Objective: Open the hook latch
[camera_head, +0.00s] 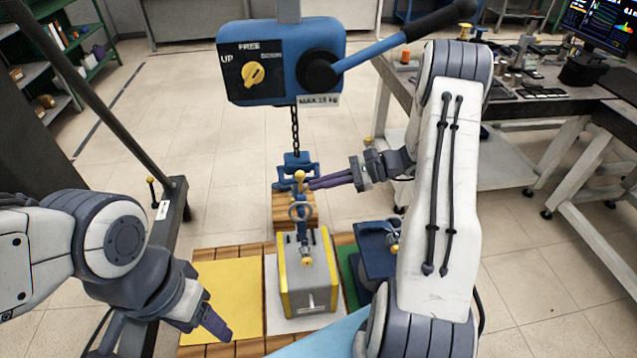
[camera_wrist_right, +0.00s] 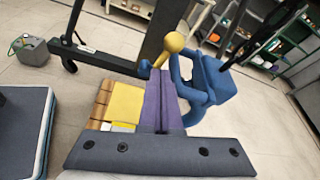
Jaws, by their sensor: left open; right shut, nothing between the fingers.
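The blue hook (camera_head: 294,160) hangs on the chain below the blue hoist box. A gold ball knob (camera_head: 299,176) shows at the hook's front; I take it as part of the latch. In the right wrist view the knob (camera_wrist_right: 173,42) appears just beyond my fingertips, with the blue hook (camera_wrist_right: 207,82) beside them on the right. My right gripper (camera_head: 312,184) is shut and empty, its purple fingertips close to the knob; I cannot tell if they touch. My left gripper (camera_head: 222,332) is open and empty at the lower left, over the yellow mat's front corner, away from the hook.
A grey block with yellow edges (camera_head: 308,270), topped by a ring (camera_head: 301,212), stands below the hook on a white mat. A yellow mat (camera_head: 240,285) lies left; a dark blue object (camera_head: 376,250) stands right. The hoist box (camera_head: 281,62) and its lever (camera_head: 385,45) hang above.

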